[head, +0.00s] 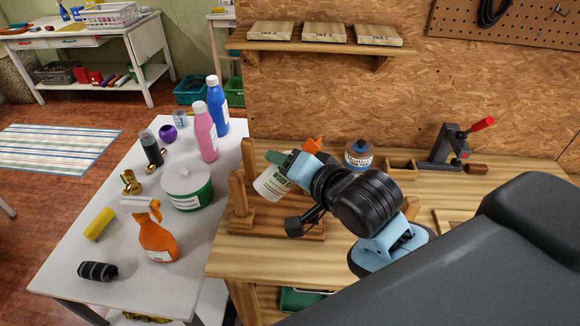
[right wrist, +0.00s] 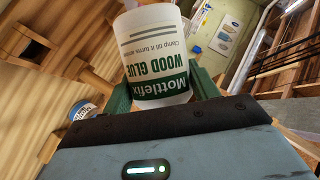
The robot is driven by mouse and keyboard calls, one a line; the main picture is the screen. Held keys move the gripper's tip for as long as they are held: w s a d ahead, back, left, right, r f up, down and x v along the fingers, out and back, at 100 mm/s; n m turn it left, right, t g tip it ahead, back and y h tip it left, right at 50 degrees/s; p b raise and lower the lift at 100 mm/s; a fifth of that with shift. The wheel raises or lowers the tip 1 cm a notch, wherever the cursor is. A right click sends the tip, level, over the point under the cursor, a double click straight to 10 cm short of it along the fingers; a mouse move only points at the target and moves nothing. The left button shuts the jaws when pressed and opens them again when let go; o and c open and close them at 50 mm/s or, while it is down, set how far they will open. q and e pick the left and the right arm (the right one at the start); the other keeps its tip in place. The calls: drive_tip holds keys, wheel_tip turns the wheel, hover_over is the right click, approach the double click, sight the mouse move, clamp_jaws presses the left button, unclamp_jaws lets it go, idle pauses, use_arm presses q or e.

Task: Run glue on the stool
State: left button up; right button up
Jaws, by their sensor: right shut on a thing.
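The wood glue bottle (head: 270,184), white with a green label, is held tilted in my right gripper (head: 287,164), its base toward the lower left. An orange tip (head: 313,145) shows above the gripper and looks like its nozzle. In the right wrist view the bottle (right wrist: 157,45) sits between the green fingers, its label upside down. The wooden stool (head: 240,208), with upright legs on a flat board, stands on the workbench. The bottle is in front of or above it; I cannot tell whether they touch. My forearm hides part of the board. My left gripper is not in view.
The white table (head: 90,237) at left holds an orange spray bottle (head: 157,238), a green-white tub (head: 187,186) and several other items. Behind my arm on the workbench (head: 250,262) are a blue-lidded jar (head: 357,160), a small wooden box (head: 399,168) and a red-handled clamp (head: 450,148).

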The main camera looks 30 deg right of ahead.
drive_tip(key=shift+n+h, duration=0.3)
drive_tip(key=shift+n, duration=0.1)
drive_tip(key=n+h, duration=0.2)
drive_tip(key=shift+r+n, duration=0.1)
drive_tip(key=shift+n, duration=0.3)
drive_tip(key=n+h, duration=0.2)
drive_tip(key=n, duration=0.1)
drive_tip(key=shift+h, duration=0.3)
drive_tip(key=w+d+f+n+y, duration=0.1)
drive_tip(key=w+f+n+y, duration=0.1)
drive_tip(key=w+f, duration=0.2)
drive_tip(key=shift+d+f+y, duration=0.3)
drive_tip(key=shift+f+y, duration=0.1)
drive_tip(key=shift+f, duration=0.25)
